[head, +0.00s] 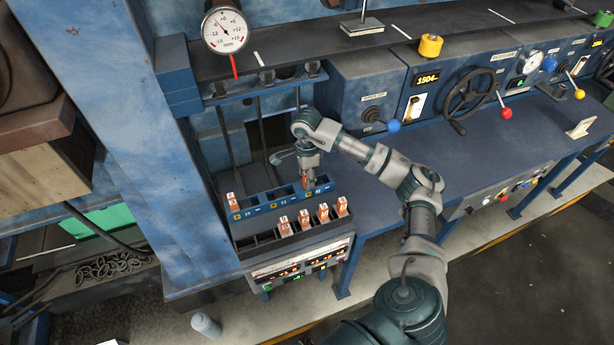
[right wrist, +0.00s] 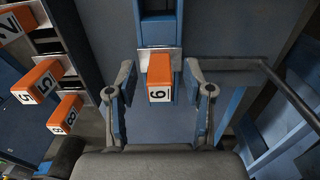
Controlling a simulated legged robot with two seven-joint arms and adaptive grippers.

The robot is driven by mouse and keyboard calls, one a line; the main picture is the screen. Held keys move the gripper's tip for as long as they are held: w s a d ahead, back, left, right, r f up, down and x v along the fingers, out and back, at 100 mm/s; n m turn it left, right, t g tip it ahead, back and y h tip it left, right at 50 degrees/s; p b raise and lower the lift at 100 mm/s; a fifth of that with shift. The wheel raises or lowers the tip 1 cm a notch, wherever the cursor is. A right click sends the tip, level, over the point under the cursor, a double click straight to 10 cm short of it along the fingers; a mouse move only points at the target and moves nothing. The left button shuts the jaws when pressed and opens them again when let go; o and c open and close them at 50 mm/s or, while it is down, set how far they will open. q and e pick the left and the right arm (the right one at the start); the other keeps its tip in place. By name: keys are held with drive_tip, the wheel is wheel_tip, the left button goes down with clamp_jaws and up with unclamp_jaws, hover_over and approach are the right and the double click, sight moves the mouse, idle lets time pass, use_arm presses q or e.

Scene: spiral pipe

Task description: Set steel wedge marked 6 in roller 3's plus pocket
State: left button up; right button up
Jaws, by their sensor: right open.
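The wedge marked 6 (right wrist: 159,78) has an orange top and a white number plate. In the right wrist view it stands at the near end of the blue pocket strip (right wrist: 159,32), by a pale metal edge. My right gripper (right wrist: 158,98) is open, with one finger on each side of the wedge and a visible gap to both. In the head view my right gripper (head: 307,180) points down over the right end of the blue pocket strip (head: 268,201), hiding part of it. How deep the wedge sits cannot be seen. My left gripper is not in view.
A black rack (head: 262,240) in front of the strip holds several orange wedges (head: 304,217). Another wedge (head: 232,199) stands at the strip's left end. A display panel (head: 290,268) is below. A blue bench (head: 440,150) with handwheel and levers extends right.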

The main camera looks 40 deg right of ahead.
wheel_tip(320, 180, up, 11)
drive_tip(key=shift+r, duration=0.2)
idle(1.1)
